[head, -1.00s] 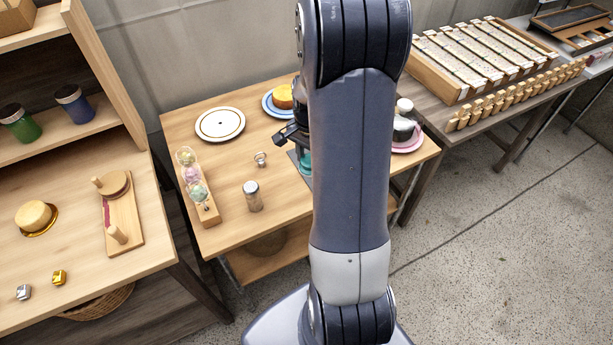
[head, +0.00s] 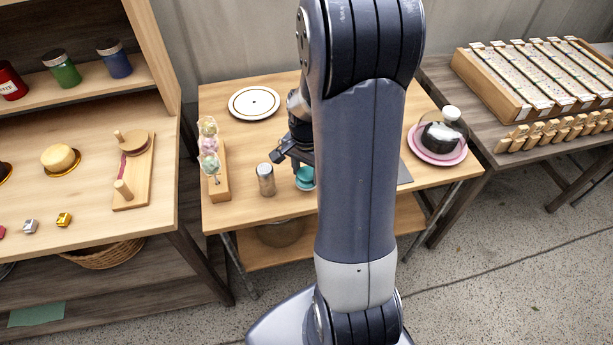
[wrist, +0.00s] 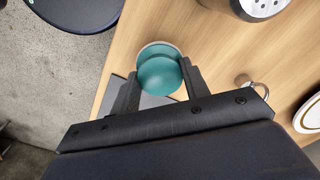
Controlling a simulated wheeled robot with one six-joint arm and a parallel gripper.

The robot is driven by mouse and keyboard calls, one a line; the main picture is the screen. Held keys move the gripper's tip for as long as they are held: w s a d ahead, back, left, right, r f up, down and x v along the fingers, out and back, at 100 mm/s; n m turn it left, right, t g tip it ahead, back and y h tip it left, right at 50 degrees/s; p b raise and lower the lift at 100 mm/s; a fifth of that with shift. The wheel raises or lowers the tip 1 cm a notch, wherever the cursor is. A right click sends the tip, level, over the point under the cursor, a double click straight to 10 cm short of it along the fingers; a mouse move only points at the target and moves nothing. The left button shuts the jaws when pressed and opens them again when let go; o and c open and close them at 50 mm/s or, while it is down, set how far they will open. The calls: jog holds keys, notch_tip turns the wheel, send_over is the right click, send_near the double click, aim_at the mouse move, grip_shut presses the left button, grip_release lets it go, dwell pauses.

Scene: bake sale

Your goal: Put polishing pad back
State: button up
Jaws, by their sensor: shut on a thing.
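The polishing pad appears to be the round teal piece (wrist: 160,75) between my fingers in the wrist view. It also shows in the head view (head: 305,178), partly hidden by my arm, low over the middle table (head: 240,208). My gripper (wrist: 161,84) is shut on it, with one dark finger on each side. In the head view my gripper (head: 292,157) is just right of the shaker. A flat grey plate (wrist: 150,101) lies below and behind the pad; it shows right of my arm in the head view (head: 404,173). I cannot tell whether the pad touches anything below.
A metal-topped shaker (head: 265,181) stands close left of my gripper, beside a wooden holder (head: 219,178) with colored balls. A white plate (head: 254,103) is behind. A small silver ring (wrist: 260,89) lies nearby. A domed pink plate (head: 438,153) stands right. Shelves (head: 80,130) flank the left.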

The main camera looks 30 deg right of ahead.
aim_at(307, 173)
jog(key=shift+f, duration=1.15)
jog(key=shift+f, duration=0.1)
jog(key=o, duration=1)
notch_tip(307, 173, up, 12)
jog(key=shift+r+p, duration=0.15)
jog(key=shift+p, duration=0.25)
